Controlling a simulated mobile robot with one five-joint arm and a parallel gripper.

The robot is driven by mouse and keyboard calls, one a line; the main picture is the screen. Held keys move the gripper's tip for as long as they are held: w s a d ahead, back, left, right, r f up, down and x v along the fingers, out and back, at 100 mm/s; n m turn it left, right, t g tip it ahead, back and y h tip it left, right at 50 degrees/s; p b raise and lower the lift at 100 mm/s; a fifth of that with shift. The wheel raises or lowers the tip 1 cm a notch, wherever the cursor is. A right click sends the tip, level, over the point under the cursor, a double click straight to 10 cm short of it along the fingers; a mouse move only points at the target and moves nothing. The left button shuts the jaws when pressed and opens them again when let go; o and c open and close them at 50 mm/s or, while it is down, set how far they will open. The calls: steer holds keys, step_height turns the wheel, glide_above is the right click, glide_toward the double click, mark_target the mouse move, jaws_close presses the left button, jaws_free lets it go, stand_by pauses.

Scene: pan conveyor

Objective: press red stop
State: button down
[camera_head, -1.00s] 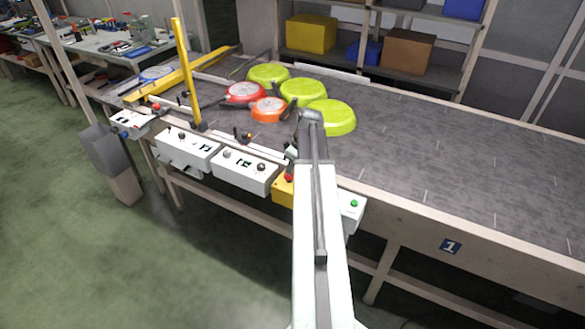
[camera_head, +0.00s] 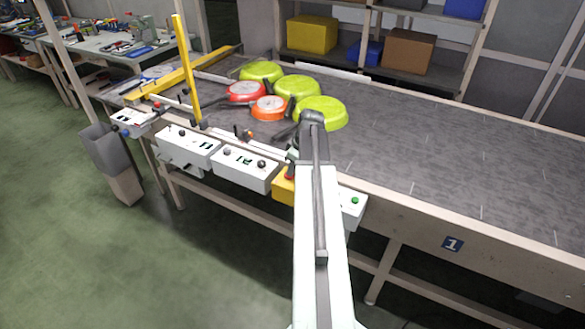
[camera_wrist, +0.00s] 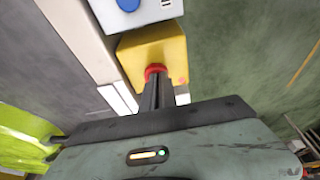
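The red stop button (camera_wrist: 155,71) sits on a yellow box (camera_wrist: 152,47) in the wrist view. The yellow box (camera_head: 283,188) also shows in the head view at the conveyor's front edge, partly behind my arm; a bit of the red button (camera_head: 290,173) shows above it. My gripper (camera_wrist: 157,84) looks shut and empty, its dark fingers close together. The fingertips overlap the button's near edge in the wrist view; I cannot tell whether they touch it. In the head view the fingertips are hidden by my arm.
A white box with a green button (camera_head: 355,200) is right of the yellow box; a white control box (camera_head: 244,167) is left of it. Green pans (camera_head: 322,111), a red pan (camera_head: 246,92) and an orange pan (camera_head: 269,108) lie on the conveyor (camera_head: 430,160). Its right part is clear.

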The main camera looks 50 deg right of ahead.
steer(key=shift+w+r+p, duration=0.1)
steer(key=shift+r+p, duration=0.3)
steer(key=r+p, duration=0.5)
steer(key=shift+a, duration=0.2)
steer(key=p+v, duration=0.8)
steer(key=shift+s+d+r, duration=0.2)
steer(key=shift+s+d, duration=0.05)
steer(key=shift+s, duration=0.15)
